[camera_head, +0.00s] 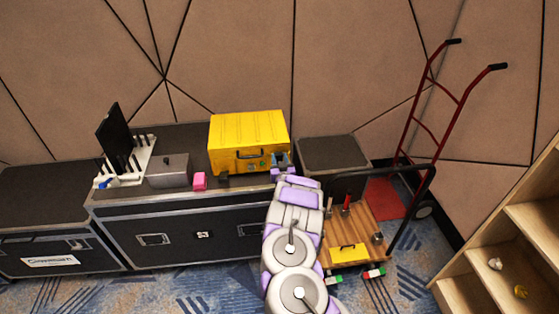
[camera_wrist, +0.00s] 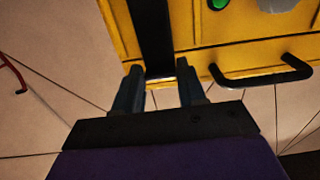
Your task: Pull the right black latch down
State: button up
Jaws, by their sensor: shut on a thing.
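A yellow case (camera_head: 248,130) stands on a black flight case, with a black handle (camera_head: 248,155) on its front. Its left black latch (camera_head: 222,180) shows low on the front. My gripper (camera_head: 281,160) is at the front right corner of the case and hides the right latch in the head view. In the wrist view the right black latch (camera_wrist: 152,35) runs up between the two fingers of my gripper (camera_wrist: 160,75). The fingers are shut on it. The yellow case (camera_wrist: 245,45) and its handle (camera_wrist: 262,77) also show there.
To the right stand a wooden-decked cart (camera_head: 360,230), a red hand truck (camera_head: 410,125) and wooden shelves (camera_head: 500,265).

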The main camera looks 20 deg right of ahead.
grip_shut()
jog(key=shift+s+f+p, duration=0.2)
jog(key=shift+s+p, duration=0.05)
jog(key=shift+p, duration=0.05)
jog(key=s+f, duration=0.1)
jog(key=s+a+f+t+p, duration=0.1)
jog(key=shift+s+f, duration=0.3)
jog(key=shift+s, duration=0.1)
jog(key=shift+t+h, duration=0.4)
jog(key=shift+t, duration=0.5)
jog(key=shift+s+a+f, duration=0.1)
jog(key=shift+s+f, duration=0.2)
jog(key=shift+f, duration=0.55)
jog(key=shift+s+a+f, duration=0.15)
jog(key=shift+s+f, duration=0.1)
jog(key=shift+f, duration=0.55)
jog(key=shift+s+a+f, duration=0.1)
jog(key=shift+s+f, duration=0.2)
jog(key=shift+f, duration=0.55)
jog(key=shift+w+r+b, duration=0.1)
jog(key=shift+r+b, duration=0.05)
jog(key=shift+b, duration=0.15)
